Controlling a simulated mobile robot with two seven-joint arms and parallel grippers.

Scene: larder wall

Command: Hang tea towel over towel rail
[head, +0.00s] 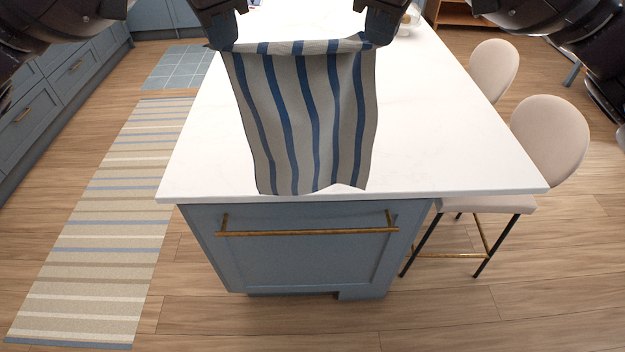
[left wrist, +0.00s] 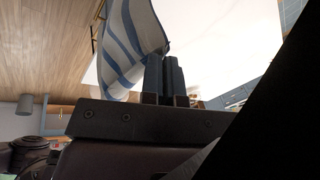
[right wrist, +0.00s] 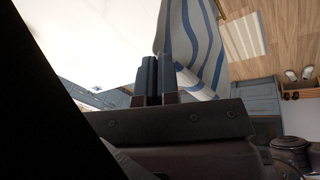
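The tea towel (head: 305,120), grey-beige with blue stripes, hangs spread out between my two grippers above the white worktop. My left gripper (head: 226,42) is shut on its upper left corner, and my right gripper (head: 374,40) is shut on its upper right corner. The towel also shows beside the shut fingers in the left wrist view (left wrist: 130,45) and in the right wrist view (right wrist: 198,45). Its lower edge appears near the front edge of the worktop. The brass towel rail (head: 308,232) runs across the blue end panel of the island, below the worktop edge, and is bare.
The white worktop (head: 450,160) overhangs the blue island panel (head: 300,265). Two beige stools (head: 550,138) stand along its right side. A striped runner (head: 100,220) lies on the wooden floor at left, beside blue drawers (head: 50,100). The floor in front is clear.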

